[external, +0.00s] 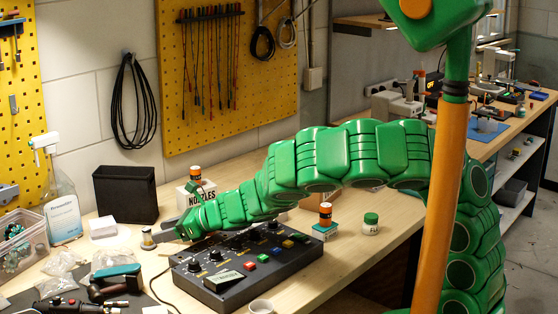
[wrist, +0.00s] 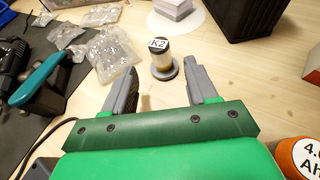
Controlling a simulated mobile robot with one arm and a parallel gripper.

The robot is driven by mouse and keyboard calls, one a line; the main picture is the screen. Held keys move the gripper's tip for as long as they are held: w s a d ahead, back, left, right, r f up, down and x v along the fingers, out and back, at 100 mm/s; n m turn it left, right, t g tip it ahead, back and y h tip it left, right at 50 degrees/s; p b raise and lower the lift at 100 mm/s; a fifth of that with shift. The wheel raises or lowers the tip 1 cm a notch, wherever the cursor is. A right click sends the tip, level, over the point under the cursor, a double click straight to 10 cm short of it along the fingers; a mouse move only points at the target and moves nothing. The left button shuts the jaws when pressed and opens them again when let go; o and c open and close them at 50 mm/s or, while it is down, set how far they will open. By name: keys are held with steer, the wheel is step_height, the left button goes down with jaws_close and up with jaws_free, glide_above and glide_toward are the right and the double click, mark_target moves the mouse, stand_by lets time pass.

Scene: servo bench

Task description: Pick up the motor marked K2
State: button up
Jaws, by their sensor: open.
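My gripper (wrist: 158,72) is open and empty, with one grey finger on each side of the line to the motor. The motor is around or just beyond the fingertips, apart from both. In the external view, my gripper (external: 160,236) points left, low over the bench.
Plastic bags (wrist: 112,54) of small parts and a teal-handled tool (wrist: 38,76) lie left of the gripper. A black box (external: 126,194) and a white stack (wrist: 172,8) stand behind the motor. A control box (external: 246,264) with knobs sits below my arm.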

mark_target(153, 244)
steer(key=shift+x, duration=2.4)
steer(key=shift+w, duration=0.1)
steer(key=shift+c, duration=0.3)
jaws_close()
steer(key=shift+r, duration=0.1)
step_height(153, 244, up, 10)
